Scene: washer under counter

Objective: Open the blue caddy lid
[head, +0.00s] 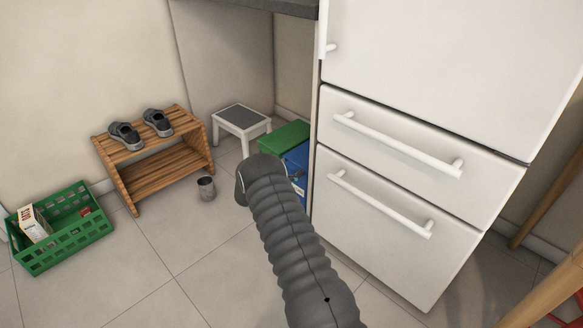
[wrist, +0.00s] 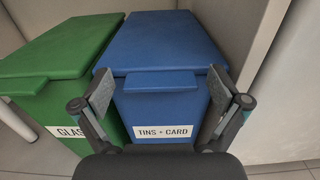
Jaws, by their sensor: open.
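The blue caddy (wrist: 162,107) stands in the middle of the wrist view, with a label reading "TINS + CARD". Its blue lid (wrist: 155,45) is shut and has a front lip (wrist: 161,83). My gripper (wrist: 162,92) is open and empty, with one finger on each side of the caddy's front, near the lip. I cannot tell whether a finger touches it. In the head view the blue caddy (head: 298,158) shows beside the white drawers, partly hidden behind my arm.
A green caddy (wrist: 55,55) labelled "GLAS…" stands directly left of the blue one. White drawers (head: 400,180) with bar handles stand close on the right. A small stool (head: 242,118), a metal cup (head: 206,188), a wooden shoe rack (head: 155,170) and a green crate (head: 75,250) are to the left.

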